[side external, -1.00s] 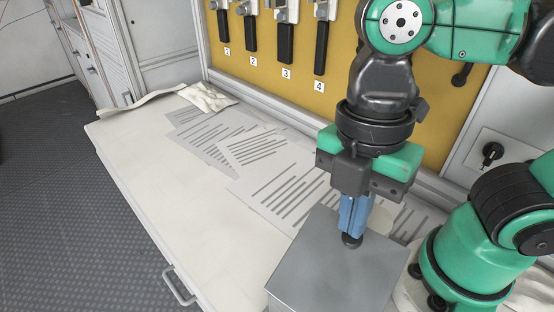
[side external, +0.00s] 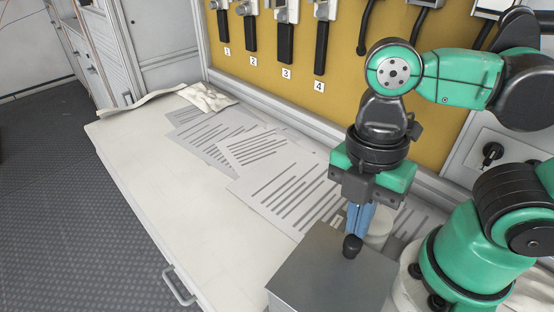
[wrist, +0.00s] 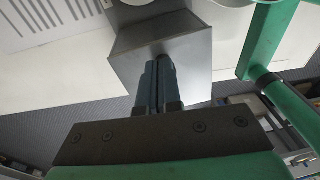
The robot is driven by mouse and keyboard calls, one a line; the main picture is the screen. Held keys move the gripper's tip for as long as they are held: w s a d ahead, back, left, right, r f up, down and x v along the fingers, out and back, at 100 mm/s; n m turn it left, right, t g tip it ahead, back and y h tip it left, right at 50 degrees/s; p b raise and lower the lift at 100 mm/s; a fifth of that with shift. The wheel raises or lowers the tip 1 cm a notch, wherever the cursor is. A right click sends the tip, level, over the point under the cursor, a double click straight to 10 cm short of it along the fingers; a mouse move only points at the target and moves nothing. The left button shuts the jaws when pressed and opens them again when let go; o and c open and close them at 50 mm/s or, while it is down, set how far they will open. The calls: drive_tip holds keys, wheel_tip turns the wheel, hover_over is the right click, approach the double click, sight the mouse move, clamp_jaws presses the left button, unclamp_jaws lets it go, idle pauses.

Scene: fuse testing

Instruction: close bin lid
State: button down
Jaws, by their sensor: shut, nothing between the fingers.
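The bin (side external: 300,296) is a grey metal box at the near edge of the bench. Its flat grey lid (side external: 325,272) lies over the top and looks close to level; whether it is fully seated I cannot tell.
Printed sheets (side external: 285,190) lie on the pale bench (side external: 190,200), left of the bin. A yellow panel (side external: 345,85) with numbered switches rises at the back. The bench's left part is mostly clear.

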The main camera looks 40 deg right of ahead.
drive_tip(key=r, duration=0.4)
drive_tip(key=shift+w+d+r, duration=0.1)
drive_tip(key=shift+w+r, duration=0.2)
drive_tip(key=shift+w, duration=0.05)
drive_tip(key=w+d+r, duration=0.2)
drive_tip(key=d+r, duration=0.4)
drive_tip(key=w+d+f+m+t, duration=0.2)
drive_tip(key=w+f+m+t, duration=0.6)
drive_tip(key=m, duration=1)
drive_tip(key=shift+w+d+f+m+h, duration=0.2)
drive_tip(key=shift+w+f+m+h, duration=0.15)
drive_tip(key=shift+w+f, duration=0.8)
drive_tip(key=shift+w+r, duration=0.15)
drive_tip(key=shift+r, duration=0.05)
